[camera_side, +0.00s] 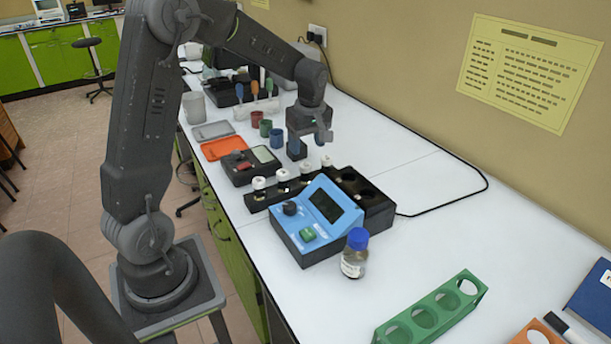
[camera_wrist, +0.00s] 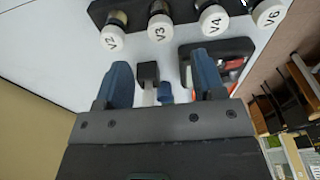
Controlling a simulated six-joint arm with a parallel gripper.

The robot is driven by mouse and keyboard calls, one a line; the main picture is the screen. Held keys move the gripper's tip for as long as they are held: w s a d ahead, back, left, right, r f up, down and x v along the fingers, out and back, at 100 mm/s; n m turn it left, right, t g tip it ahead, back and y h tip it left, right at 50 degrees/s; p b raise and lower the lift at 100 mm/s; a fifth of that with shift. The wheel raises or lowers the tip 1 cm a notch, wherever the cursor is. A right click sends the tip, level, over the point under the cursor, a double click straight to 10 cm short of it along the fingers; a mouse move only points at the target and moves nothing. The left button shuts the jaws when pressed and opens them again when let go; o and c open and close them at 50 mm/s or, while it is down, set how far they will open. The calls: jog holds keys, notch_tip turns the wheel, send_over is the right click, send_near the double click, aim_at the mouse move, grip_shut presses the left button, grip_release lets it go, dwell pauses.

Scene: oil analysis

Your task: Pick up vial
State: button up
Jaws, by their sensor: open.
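Several small vials with white caps stand upright in a black rack (camera_side: 256,204). In the wrist view their caps read V2 (camera_wrist: 113,39), V3 (camera_wrist: 160,28), V4 (camera_wrist: 213,20) and V6 (camera_wrist: 269,12), in a row along the top. The caps also show in the side view, where the nearest-left vial (camera_side: 259,183) is clear of my gripper. My gripper (camera_side: 309,148) is open above the bench, just behind the rack's vials. In the wrist view its two blue fingers (camera_wrist: 162,82) are apart, with no vial between them. The task does not say which vial.
A blue analyser (camera_side: 318,217) stands in front of the rack, with a blue-capped bottle (camera_side: 355,253) beside it. A black device (camera_side: 251,165), an orange tray (camera_side: 223,147) and coloured cups, including a blue one (camera_side: 277,137), lie behind. A green rack (camera_side: 432,310) is front right. The bench's right side is mostly clear.

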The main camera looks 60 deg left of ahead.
aim_at(306, 165)
jog(key=f, duration=0.9)
jog(key=shift+a, duration=0.3)
jog(key=c, duration=1)
jog(key=shift+r, duration=0.1)
